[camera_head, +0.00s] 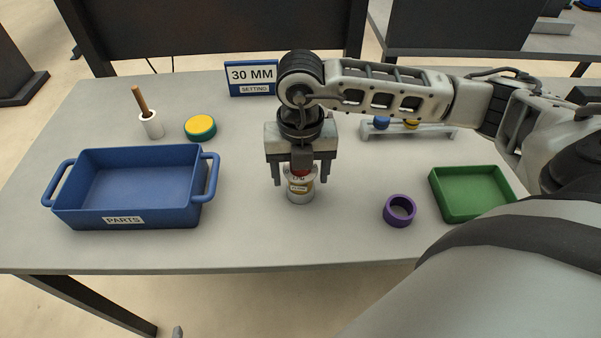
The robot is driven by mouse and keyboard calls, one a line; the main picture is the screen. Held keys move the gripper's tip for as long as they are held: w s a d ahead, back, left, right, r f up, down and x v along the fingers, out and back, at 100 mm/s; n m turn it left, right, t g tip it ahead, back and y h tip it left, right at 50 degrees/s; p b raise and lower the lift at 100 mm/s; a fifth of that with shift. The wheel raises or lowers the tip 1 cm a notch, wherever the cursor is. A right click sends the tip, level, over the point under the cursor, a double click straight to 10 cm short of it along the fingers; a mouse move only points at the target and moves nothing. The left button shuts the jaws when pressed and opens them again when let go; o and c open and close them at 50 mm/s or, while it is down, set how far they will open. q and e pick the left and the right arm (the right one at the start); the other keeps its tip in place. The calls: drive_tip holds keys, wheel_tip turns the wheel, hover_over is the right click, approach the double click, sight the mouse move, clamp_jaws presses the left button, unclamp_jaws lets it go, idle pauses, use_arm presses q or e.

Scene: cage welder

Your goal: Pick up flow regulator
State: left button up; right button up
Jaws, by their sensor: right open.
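The object under my right gripper (300,177) is a small pale cylinder with a gold label and a red part on top; I take it to be the flow regulator (301,191). It stands upright on the table in the middle of the view. My right gripper points straight down over it, open, with its fingers to either side of the top. Whether the fingers touch it cannot be seen. The gripper hides part of its top. My left gripper is not in view.
A blue parts bin (75,202) stands at left, near a yellow-green disc (200,127) and a white cup with a brown stick (151,124). A purple ring (399,210) and green tray (447,211) are at right. A sign (251,78) and rack (447,133) stand behind.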

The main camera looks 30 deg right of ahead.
drive_tip(key=c, duration=0.9)
drive_tip(key=shift+o, duration=0.2)
drive_tip(key=shift+r, duration=0.15)
